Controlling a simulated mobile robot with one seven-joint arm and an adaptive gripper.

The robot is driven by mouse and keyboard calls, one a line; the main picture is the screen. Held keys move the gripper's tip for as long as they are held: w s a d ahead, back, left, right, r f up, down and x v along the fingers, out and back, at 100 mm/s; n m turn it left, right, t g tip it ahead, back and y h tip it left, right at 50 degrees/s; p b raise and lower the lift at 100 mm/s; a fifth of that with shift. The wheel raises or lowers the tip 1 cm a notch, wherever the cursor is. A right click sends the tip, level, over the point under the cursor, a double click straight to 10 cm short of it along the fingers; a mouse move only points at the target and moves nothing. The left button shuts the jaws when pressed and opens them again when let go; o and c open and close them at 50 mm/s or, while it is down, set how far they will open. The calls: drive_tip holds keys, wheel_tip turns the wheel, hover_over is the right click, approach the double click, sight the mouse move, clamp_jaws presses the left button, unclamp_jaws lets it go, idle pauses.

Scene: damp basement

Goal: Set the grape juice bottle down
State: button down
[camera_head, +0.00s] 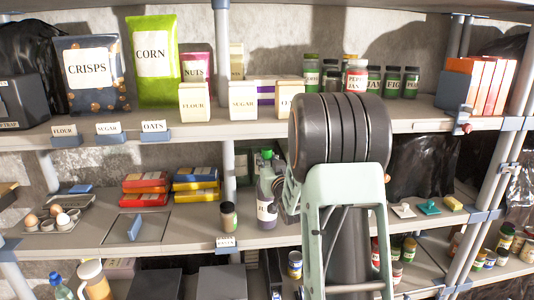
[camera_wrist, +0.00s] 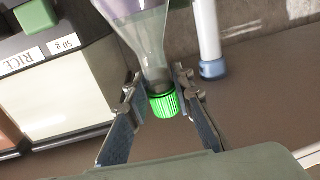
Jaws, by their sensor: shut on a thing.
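A clear bottle with a green cap (camera_head: 266,198) stands roughly upright over the middle shelf (camera_head: 190,228), just left of my arm in the head view. Its pale label is mostly hidden, so I cannot read its name. In the wrist view, the bottle (camera_wrist: 148,35) shows its bright green cap and narrowing neck, with a purplish body at the top edge. My gripper (camera_wrist: 157,82) is shut on the bottle near its neck, one finger on each side. I cannot tell whether the bottle's base touches the shelf.
A small dark jar (camera_head: 228,216) stands left of the bottle near the shelf's front edge. A shelf post (camera_head: 229,160) rises behind. Red and blue packets (camera_head: 146,190) lie further left. The wrist view shows a box labelled RICE (camera_wrist: 60,85) and a white post (camera_wrist: 207,35).

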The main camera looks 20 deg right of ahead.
drive_tip(key=shift+f, duration=0.15)
idle(0.3)
drive_tip(key=c, duration=1.7)
unclamp_jaws()
drive_tip(key=shift+f, duration=0.2)
drive_tip(key=shift+s, duration=0.1)
drive_tip(key=shift+r, duration=0.2)
drive_tip(key=shift+s+f, duration=0.15)
drive_tip(key=shift+s, duration=0.15)
drive_tip(key=s, duration=0.3)
drive_tip(key=s+a+b, duration=0.1)
drive_tip(key=s, duration=0.3)
drive_tip(key=s+a+b, duration=0.1)
drive_tip(key=s, duration=0.3)
drive_tip(key=shift+s, duration=0.1)
